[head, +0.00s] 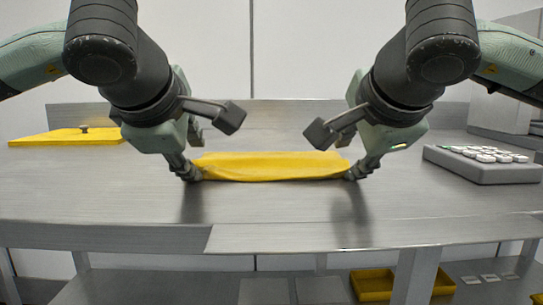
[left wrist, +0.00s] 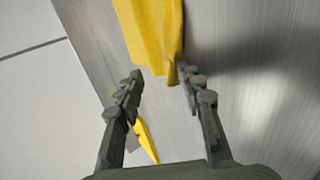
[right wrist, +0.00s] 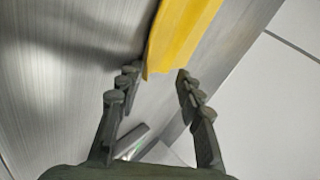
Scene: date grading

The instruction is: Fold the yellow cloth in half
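The yellow cloth (head: 270,166) lies as a narrow strip across the middle of the steel table (head: 270,205). My left gripper (head: 193,172) is at its left end and my right gripper (head: 350,173) at its right end. In the left wrist view the cloth (left wrist: 157,35) reaches close to the tips of my left gripper (left wrist: 160,72), whose fingers stand apart. In the right wrist view the cloth (right wrist: 182,35) ends by the tips of my right gripper (right wrist: 157,72), also apart. Neither pair is closed on it. The cloth's underside is hidden.
A flat yellow board or tray (head: 60,138) with a small dark item lies at the back left. A grey block (head: 480,168) with several white round pieces stands at the right. Yellow bins (head: 372,285) are on the lower shelf. The table front is clear.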

